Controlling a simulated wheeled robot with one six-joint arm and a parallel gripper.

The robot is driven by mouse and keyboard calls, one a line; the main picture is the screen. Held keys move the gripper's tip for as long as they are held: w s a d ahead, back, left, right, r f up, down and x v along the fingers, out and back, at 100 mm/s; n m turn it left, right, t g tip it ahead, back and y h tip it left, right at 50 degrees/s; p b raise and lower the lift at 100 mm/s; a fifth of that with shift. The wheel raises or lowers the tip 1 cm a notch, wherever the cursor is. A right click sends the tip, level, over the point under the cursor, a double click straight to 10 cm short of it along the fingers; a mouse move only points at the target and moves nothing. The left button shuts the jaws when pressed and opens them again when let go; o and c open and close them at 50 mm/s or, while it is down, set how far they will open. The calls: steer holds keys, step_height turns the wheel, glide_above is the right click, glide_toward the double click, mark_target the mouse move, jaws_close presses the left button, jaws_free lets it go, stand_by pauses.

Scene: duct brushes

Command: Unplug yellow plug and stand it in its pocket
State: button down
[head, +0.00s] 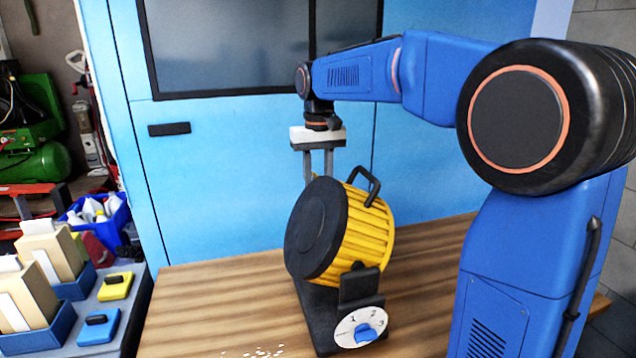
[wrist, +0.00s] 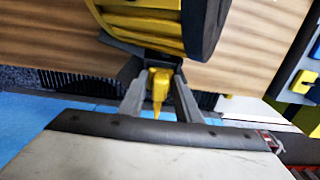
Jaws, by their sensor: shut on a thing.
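The yellow plug (wrist: 159,84) shows in the wrist view between the two grey fingers of my gripper (wrist: 163,76), its tapered end towards the camera. My gripper is shut on it, close against the dark stand. I cannot tell whether the plug is still seated. In the head view my gripper (head: 320,178) points down behind the yellow ribbed drum (head: 368,238); the drum hides the plug and fingertips. The drum has a black face and handle and sits tilted on a black stand (head: 318,312). I cannot identify the plug's pocket with certainty.
A dial (head: 345,328) with a blue knob is on the stand's front. The wooden table (head: 210,305) is mostly clear. On the left bench are a yellow block (head: 116,287), a blue block (head: 98,327) and blue trays (head: 52,332) with boxes. A blue cabinet (head: 215,190) stands behind.

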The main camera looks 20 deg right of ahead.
steer(key=shift+f, duration=0.2)
steer(key=c, duration=1.3)
jaws_free()
steer(key=shift+o, duration=0.4)
steer(key=shift+r, duration=0.3)
step_height(320, 180, up, 22)
steer(key=shift+s, duration=0.15)
